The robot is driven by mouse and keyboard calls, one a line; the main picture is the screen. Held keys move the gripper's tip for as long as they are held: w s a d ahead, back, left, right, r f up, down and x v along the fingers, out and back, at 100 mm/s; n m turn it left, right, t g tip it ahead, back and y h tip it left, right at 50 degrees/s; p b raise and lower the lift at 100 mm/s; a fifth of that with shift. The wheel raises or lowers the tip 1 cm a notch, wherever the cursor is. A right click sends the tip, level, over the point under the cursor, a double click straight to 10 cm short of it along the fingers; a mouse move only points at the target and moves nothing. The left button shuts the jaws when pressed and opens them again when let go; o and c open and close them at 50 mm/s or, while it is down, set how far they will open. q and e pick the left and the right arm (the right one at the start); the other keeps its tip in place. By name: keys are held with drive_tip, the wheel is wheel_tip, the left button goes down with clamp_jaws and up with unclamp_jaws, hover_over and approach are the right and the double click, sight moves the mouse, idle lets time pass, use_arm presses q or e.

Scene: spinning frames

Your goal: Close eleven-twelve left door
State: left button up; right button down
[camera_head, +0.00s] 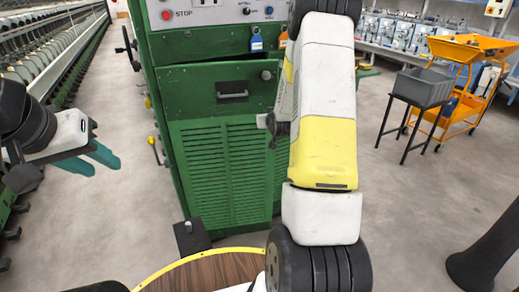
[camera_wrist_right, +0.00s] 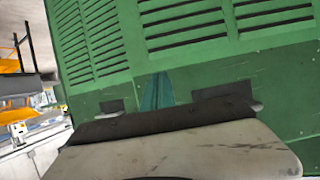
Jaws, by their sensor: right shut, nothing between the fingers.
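A green machine cabinet (camera_head: 172,50) stands in front of me. Its front has a louvred lower panel (camera_head: 225,170) and, above it, a panel with a dark handle (camera_head: 232,93). A dark gap shows along the top of the handled panel, which looks slightly ajar. I cannot tell which part is the named door. My right arm rises in front of the cabinet's right side and hides its gripper in the head view. In the right wrist view the right gripper (camera_wrist_right: 157,92) is shut, empty, before green louvred metal; contact is unclear. My left gripper (camera_head: 100,160) is open and empty at left, apart from the cabinet.
A control panel with a red stop button (camera_head: 166,15) tops the cabinet. Spinning rows (camera_head: 50,45) run along the left. A grey bin (camera_head: 423,86) on a black stand and an orange cart (camera_head: 470,105) stand at right.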

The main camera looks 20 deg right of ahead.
drive_tip(key=d+f+t, duration=0.2)
drive_tip(key=d+f, duration=0.2)
drive_tip(key=f, duration=1)
drive_tip(key=t, duration=0.3)
approach(273, 154)
drive_tip(key=shift+h, duration=0.4)
drive_tip(key=w, duration=0.7)
drive_tip(key=shift+d+r, duration=0.1)
drive_tip(key=shift+d, duration=0.05)
